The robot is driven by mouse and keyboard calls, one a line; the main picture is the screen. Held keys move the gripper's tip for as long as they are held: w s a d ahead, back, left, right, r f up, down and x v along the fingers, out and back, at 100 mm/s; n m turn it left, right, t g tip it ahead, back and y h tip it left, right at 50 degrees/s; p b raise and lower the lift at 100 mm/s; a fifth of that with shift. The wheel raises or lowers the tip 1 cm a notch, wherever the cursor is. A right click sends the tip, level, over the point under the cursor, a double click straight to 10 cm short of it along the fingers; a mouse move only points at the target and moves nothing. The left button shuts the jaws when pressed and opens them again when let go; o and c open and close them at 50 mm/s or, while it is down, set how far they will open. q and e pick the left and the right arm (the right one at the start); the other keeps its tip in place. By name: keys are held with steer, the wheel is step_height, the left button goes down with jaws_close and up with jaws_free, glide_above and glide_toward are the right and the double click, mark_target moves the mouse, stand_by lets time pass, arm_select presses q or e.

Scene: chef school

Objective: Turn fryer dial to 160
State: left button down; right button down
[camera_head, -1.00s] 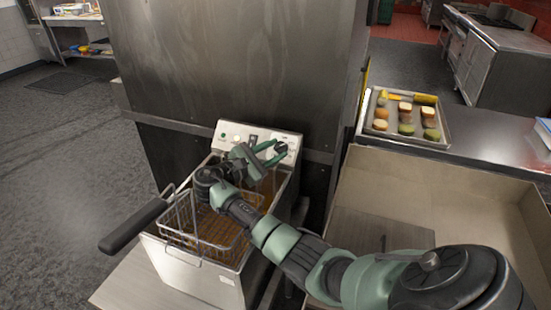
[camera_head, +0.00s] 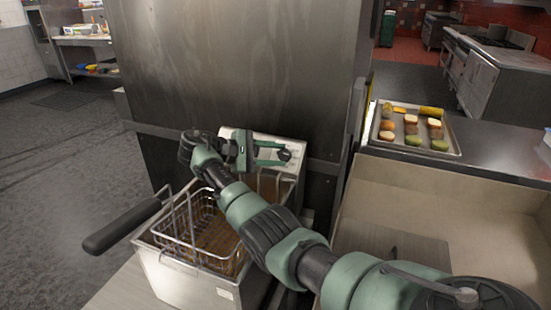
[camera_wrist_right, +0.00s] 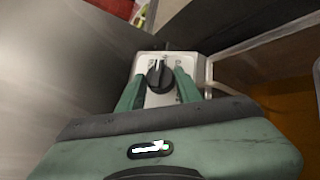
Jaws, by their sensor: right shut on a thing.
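The fryer (camera_head: 190,279) stands in front of a dark metal cabinet, with its control panel (camera_head: 296,146) at the back. The black dial (camera_head: 285,155) sits at the right end of the panel, and in the right wrist view the dial (camera_wrist_right: 159,76) lies between the green fingers. My right gripper (camera_head: 281,154) reaches in from the left side of the panel, and its fingers are shut on the dial. In the right wrist view the gripper (camera_wrist_right: 159,80) has one finger on each side of the dial. The number the dial points to is too small to read. My left gripper is not in view.
A wire basket (camera_head: 188,243) with a black handle (camera_head: 121,227) sits in the fryer below my right arm. A tray (camera_head: 418,152) of bread and patties lies on the counter at right. The dark cabinet (camera_head: 235,70) rises close behind the panel.

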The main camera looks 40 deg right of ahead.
stand_by(0.4)
steer(key=c, duration=1.2)
jaws_free()
steer(key=shift+d, duration=0.1)
steer(key=shift+c, duration=0.2)
steer(key=b+v, duration=0.1)
steer(key=v, duration=0.6)
steer(key=shift+a+b, duration=0.25)
steer(key=shift+b, duration=0.15)
steer(key=shift+w, duration=0.1)
